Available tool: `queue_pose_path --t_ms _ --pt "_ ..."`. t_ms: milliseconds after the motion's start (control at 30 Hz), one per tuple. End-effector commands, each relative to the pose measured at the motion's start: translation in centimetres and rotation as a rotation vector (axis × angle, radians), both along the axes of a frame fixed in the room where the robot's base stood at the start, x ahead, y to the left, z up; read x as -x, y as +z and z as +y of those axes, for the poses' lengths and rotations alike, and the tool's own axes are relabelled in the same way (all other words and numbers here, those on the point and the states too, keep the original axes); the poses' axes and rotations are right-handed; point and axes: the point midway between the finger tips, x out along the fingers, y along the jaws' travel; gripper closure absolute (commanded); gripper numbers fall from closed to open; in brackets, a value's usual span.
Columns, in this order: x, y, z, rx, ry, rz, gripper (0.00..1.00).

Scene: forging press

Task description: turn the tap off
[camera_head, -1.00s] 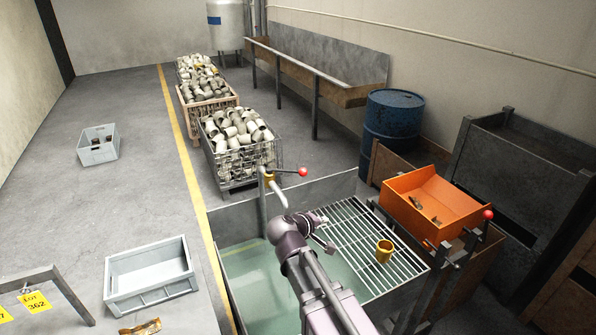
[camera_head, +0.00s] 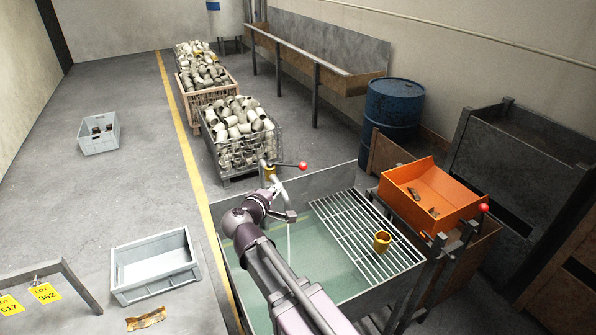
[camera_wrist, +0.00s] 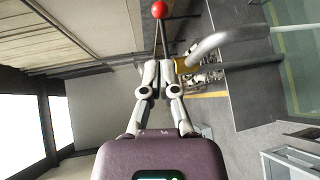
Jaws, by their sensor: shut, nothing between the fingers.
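The tap stands at the far edge of the wash tank, with a brass body (camera_head: 270,172), a curved grey spout and a lever ending in a red knob (camera_head: 303,166). The lever points right in the head view. A thin pale line below the spout looks like running water. My gripper (camera_wrist: 161,30) is shut and empty. In the wrist view its fingertips point at the red knob (camera_wrist: 160,9), just below it in the picture; I cannot tell whether they touch. The spout (camera_wrist: 215,43) curves to the right of the fingers there.
An orange tray (camera_head: 435,195) and a second red-knobbed lever (camera_head: 483,208) stand further right. A wire crate of pipe fittings (camera_head: 240,135) stands behind the tap.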

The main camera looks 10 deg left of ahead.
Motion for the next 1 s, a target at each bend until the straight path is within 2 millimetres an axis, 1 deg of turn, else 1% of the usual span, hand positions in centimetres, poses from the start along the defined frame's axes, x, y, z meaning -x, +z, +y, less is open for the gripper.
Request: queue_pose_path --t_ms 267,467,1000 --pt "-0.7 -0.2 -0.2 -0.001 -0.002 0.001 1.0" --pt "-2.3 -0.6 -0.6 -0.001 -0.002 0.001 1.0" --pt "-10.0 -2.2 -2.8 -0.002 -0.003 0.001 1.0"
